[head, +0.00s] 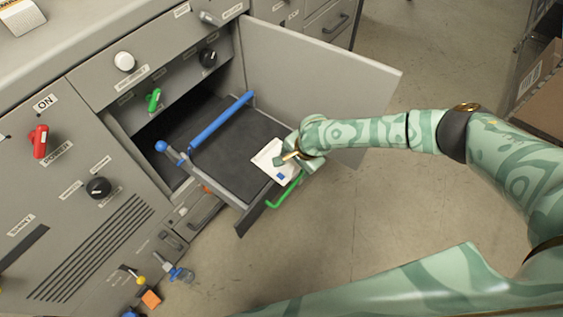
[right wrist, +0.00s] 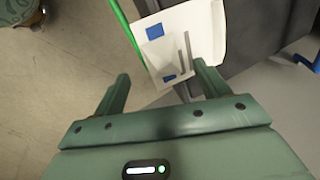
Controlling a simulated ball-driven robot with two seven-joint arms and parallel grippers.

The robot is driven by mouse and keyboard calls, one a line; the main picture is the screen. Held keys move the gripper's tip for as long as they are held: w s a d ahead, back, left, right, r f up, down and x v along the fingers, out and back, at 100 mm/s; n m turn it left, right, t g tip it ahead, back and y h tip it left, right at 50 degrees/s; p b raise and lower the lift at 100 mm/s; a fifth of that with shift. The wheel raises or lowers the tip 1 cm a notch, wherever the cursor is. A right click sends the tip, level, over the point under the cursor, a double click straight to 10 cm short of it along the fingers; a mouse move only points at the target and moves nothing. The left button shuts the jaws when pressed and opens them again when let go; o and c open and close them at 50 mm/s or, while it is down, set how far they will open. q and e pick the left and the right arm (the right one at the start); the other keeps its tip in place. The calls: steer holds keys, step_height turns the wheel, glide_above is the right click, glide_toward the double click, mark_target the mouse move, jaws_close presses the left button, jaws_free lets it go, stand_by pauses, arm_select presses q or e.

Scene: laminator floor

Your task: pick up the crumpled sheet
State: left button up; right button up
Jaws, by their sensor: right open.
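The crumpled sheet (head: 272,163) is white with blue patches. It lies at the near right corner of the dark tray (head: 232,152), which is pulled out of the grey machine. My right gripper (head: 292,157) is over the sheet's right side in the head view. In the right wrist view, the sheet (right wrist: 185,45) shows beyond my two open fingers (right wrist: 162,85), closest to the right finger. I cannot tell whether that finger touches it. Nothing is held between the fingers. My left gripper is not in view.
A blue bar (head: 222,121) crosses the tray, with a blue knob (head: 161,146) at its left. A green handle (head: 285,192) is at the tray's front. An open grey door (head: 310,75) stands behind the tray. Open floor (head: 370,215) lies to the right; boxes (head: 540,95) stand at far right.

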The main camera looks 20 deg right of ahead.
mark_target(292, 166)
steer(key=b+x, duration=0.2)
steer(key=x, duration=0.1)
steer(key=shift+a+f, duration=0.1)
steer(key=shift+f, duration=0.25)
steer(key=shift+w+a+f+b, duration=0.1)
steer(key=shift+w+f+b, duration=0.15)
steer(key=shift+f+b, duration=0.1)
steer(key=shift+r, duration=0.2)
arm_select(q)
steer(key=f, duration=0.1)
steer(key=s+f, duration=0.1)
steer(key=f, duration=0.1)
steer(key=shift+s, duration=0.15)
arm_select(e)
steer(key=c, duration=1)
